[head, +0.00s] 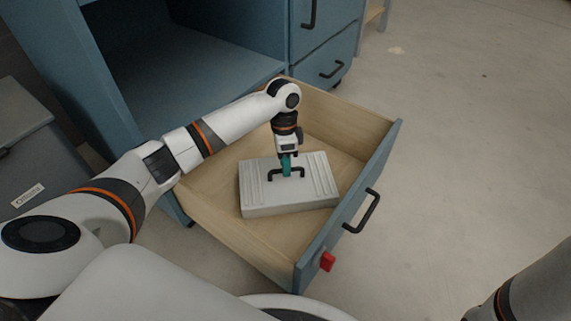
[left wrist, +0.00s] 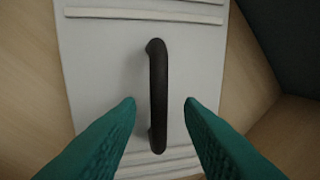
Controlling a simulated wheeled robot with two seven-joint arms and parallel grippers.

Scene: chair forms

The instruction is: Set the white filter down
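The white filter (head: 318,174) is a flat pale block with ridges and a black handle on top. It lies in the open wooden drawer (head: 222,187), turned a little. My left gripper (head: 287,174) is over the filter's handle. In the left wrist view the green fingers of my left gripper (left wrist: 160,102) stand apart, one on each side of the black handle (left wrist: 157,95), with gaps on both sides. The filter's white face (left wrist: 110,60) shows beneath. My right gripper is out of view; only part of my right arm shows at the bottom right of the head view.
The drawer's blue front has a black handle (head: 362,211) and a red piece (head: 327,261). The blue cabinet (head: 190,70) stands behind. A grey box (head: 35,150) is at the left. Bare wooden drawer floor surrounds the filter; the concrete floor at right is clear.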

